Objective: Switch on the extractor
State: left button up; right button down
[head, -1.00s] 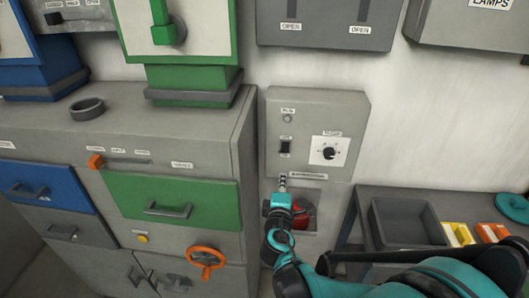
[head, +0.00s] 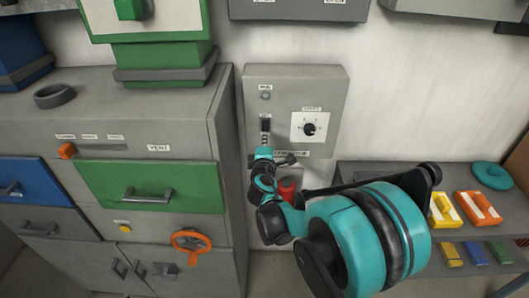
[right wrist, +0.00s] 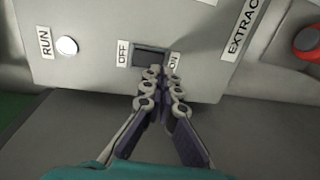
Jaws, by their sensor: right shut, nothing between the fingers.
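The extractor panel (head: 330,88) is a grey box on the wall. It carries a dark rocker switch (head: 265,124), a small round lamp (head: 265,95) above it and a dial (head: 310,128) to the right. In the right wrist view the switch (right wrist: 150,56) lies between the OFF and ON labels, and the RUN lamp (right wrist: 67,45) looks whitish. My right gripper (head: 265,140) is shut and empty just below the switch. Its fingertips (right wrist: 161,73) overlap the switch's near edge towards ON; I cannot tell whether they touch. My left gripper is out of view.
A red knob (head: 287,187) sits below the panel, partly hidden by my right arm. A cabinet with a green drawer (head: 150,187) and an orange handwheel (head: 190,242) stands left. A shelf with coloured blocks (head: 478,207) stands right.

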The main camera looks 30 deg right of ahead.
aim_at(266, 131)
jog(key=shift+b+x, duration=0.35)
jog(key=shift+x, duration=1.45)
jog(key=shift+w+d+f, duration=0.15)
jog(key=shift+w, duration=0.05)
